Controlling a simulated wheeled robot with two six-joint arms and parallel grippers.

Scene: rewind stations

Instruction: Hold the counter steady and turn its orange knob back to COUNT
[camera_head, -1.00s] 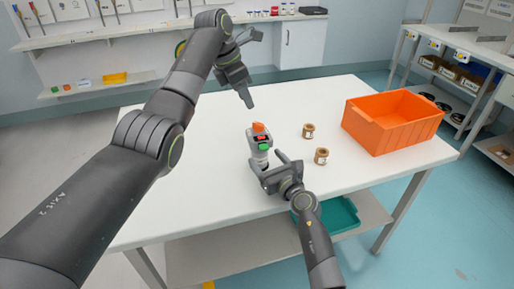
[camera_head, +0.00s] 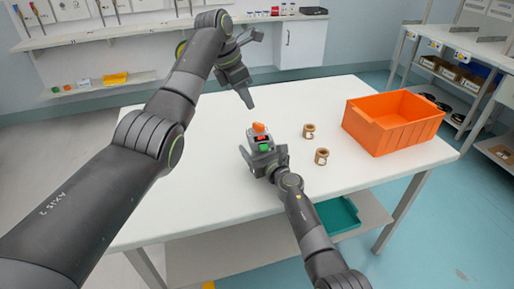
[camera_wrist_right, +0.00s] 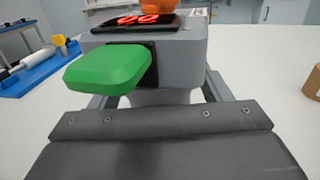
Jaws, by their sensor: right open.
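The grey counter (camera_head: 252,133) stands upright on the white table, with a red display, a green button (camera_head: 265,147) on its near side and the orange knob (camera_head: 258,127) on top. In the right wrist view the counter (camera_wrist_right: 185,52) fills the middle; the knob is mostly cut off by the top edge. My right gripper (camera_head: 264,154) is open, with a finger on each side of the counter's body; I cannot tell whether they touch it. My left gripper (camera_head: 252,68) is open and empty, above and behind the counter, fingers spread.
Two small brown spools (camera_head: 309,131) and (camera_head: 321,156) stand right of the counter. An orange bin (camera_head: 395,128) is at the table's right end. A blue holder (camera_wrist_right: 35,72) with small parts shows left in the wrist view. A teal bin (camera_head: 338,216) is on the lower shelf.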

